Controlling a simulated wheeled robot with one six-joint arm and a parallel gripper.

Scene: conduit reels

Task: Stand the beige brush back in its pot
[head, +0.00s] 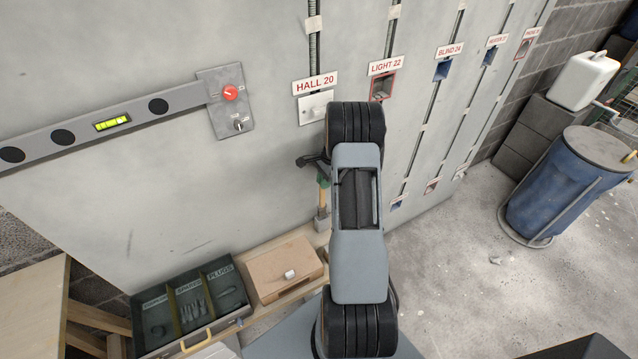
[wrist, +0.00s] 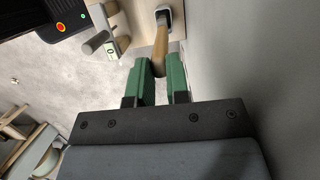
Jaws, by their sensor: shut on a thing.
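My gripper (head: 323,181) has green fingers and is shut on the beige brush (head: 322,199). The brush hangs close to the grey wall panel, below the HALL 20 label. In the wrist view the brush (wrist: 160,50) runs from between the green fingers toward a small pot (wrist: 164,14) with a dark mouth. In the head view the grey pot (head: 322,222) stands on the wooden ledge directly below the brush. The brush's far end meets or overlaps the pot's mouth; I cannot tell how deep it is. My arm hides part of the area to the right.
A wooden box (head: 285,268) with a small white piece on top is left of the pot. A dark compartment tray (head: 218,275) stands further left. The wall panel (head: 150,200) is close behind the brush. A blue barrel (head: 560,185) stands at right; the floor before it is mostly clear.

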